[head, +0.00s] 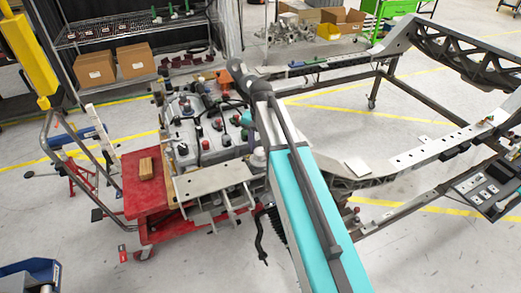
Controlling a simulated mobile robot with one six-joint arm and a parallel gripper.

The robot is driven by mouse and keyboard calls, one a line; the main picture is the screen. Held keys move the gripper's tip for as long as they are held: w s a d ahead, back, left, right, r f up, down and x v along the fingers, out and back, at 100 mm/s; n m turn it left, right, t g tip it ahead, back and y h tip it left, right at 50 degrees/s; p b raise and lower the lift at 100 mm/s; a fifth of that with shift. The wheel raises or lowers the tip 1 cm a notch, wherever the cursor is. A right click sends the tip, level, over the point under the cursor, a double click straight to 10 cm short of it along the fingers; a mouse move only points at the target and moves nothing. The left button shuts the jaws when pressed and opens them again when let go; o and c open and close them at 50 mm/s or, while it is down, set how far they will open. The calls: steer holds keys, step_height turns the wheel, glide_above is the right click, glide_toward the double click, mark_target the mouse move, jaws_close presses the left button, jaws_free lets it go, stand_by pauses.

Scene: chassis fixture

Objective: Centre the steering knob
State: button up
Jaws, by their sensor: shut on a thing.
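The chassis fixture's engine-like block (207,140) stands left of centre, with several red, green and dark knobs on its top. I cannot tell by sight which of them is the steering knob. My teal arm rises from the bottom of the head view and bends down over the right side of the block. My gripper (244,121) is small and partly covered by the arm there. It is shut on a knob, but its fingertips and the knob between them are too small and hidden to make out.
A grey plate (212,181) lies in front of the block. Long frame rails (420,153) extend right. A shelf with boxes (96,68) stands behind.

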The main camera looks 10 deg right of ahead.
mark_target(261, 150)
steer(key=m, duration=0.4)
steer(key=shift+m, duration=2.2)
steer(key=o, duration=1)
steer(key=shift+o, duration=0.2)
steer(key=shift+r, duration=0.2)
step_height(261, 150, up, 14)
steer(key=b, duration=0.3)
steer(key=shift+f+b, duration=0.25)
steer(key=shift+b, duration=0.15)
steer(key=shift+f, duration=0.1)
